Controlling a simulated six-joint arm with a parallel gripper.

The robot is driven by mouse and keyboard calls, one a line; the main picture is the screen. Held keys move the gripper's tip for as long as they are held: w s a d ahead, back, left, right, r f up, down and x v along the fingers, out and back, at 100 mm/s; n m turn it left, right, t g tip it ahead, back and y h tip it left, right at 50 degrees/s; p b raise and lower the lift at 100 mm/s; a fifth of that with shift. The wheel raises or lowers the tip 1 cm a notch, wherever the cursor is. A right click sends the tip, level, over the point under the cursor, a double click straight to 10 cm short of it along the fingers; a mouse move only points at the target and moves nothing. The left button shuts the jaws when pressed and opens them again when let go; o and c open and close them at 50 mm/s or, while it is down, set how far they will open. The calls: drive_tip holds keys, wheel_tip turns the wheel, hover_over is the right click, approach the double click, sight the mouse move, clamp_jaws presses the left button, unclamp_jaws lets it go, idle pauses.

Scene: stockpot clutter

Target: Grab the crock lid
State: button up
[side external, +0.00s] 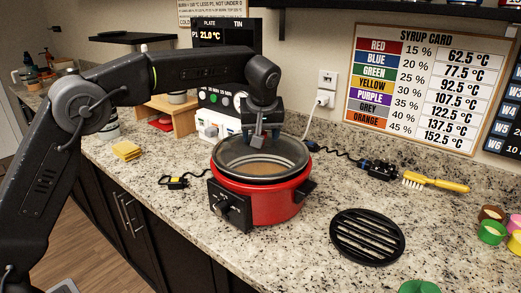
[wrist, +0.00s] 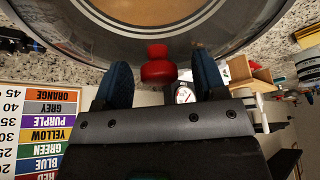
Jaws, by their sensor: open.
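The red crock (side external: 262,204) stands on the counter, with a black control knob on its front. A grey-rimmed round lid (side external: 223,170) with a see-through middle appears to sit on it, tan contents showing inside. The lid's rim (wrist: 85,42) arcs across the top of the wrist view. My gripper (side external: 258,138) is open, pointing down over the back part of the lid. In the wrist view a red knob (wrist: 158,70) shows between the two spread blue fingers. I cannot tell whether either finger touches it. The knob is not clearly visible in the side view.
A black round grate (side external: 367,237) lies to the right. A yellow brush (side external: 436,182) and a black adapter with cord (side external: 376,169) lie behind it. Yellow sponges (side external: 127,151) are to the left. A wooden stand (side external: 172,117) and a control panel are behind.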

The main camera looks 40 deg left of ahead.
drive_tip(key=shift+c, duration=0.3)
clamp_jaws()
idle(0.4)
